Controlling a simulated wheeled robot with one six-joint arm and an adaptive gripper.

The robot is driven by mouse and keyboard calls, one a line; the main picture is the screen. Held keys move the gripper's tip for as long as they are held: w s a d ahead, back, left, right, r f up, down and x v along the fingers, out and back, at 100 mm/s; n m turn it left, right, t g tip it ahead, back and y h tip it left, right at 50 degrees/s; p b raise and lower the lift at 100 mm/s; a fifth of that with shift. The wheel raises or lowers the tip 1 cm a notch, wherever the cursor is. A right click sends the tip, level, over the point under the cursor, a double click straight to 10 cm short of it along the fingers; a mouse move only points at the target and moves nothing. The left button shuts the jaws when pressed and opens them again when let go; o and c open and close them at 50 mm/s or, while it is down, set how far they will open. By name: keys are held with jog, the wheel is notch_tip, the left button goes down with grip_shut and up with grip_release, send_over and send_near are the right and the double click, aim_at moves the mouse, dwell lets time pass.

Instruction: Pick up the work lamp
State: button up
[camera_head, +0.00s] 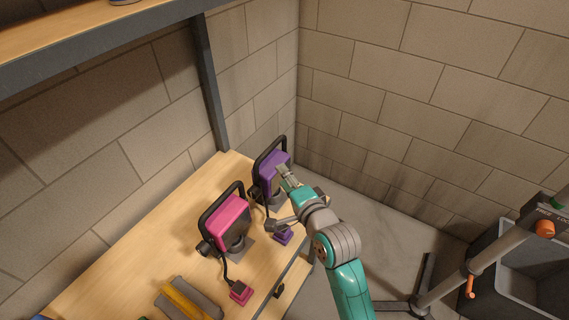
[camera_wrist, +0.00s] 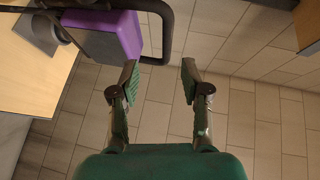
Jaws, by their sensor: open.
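Two work lamps stand on the wooden workbench, each with a black tube handle and a cord. The purple lamp (camera_head: 269,174) is toward the bench's far corner, and the pink lamp (camera_head: 228,218) is nearer. My gripper (camera_head: 286,178) is at the purple lamp's right side. In the wrist view my gripper (camera_wrist: 160,78) is open with nothing between its fingers. There the purple lamp (camera_wrist: 122,32) is at upper left, beside the left finger, with its black handle (camera_wrist: 167,25) beyond the fingertips. I cannot tell whether finger and lamp touch.
A purple block (camera_head: 283,238) and a pink block (camera_head: 240,292) sit at the cord ends. A yellow and grey item (camera_head: 188,298) lies on the bench (camera_head: 150,230). A dark shelf post (camera_head: 212,90) rises behind.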

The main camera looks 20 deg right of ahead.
aim_at(270, 151)
jog(key=shift+w+f, duration=0.2)
jog(key=shift+w, duration=2.85)
jog(key=shift+w+f, duration=0.2)
jog(key=shift+w, duration=2.85)
grip_shut()
jog(key=shift+r, duration=0.15)
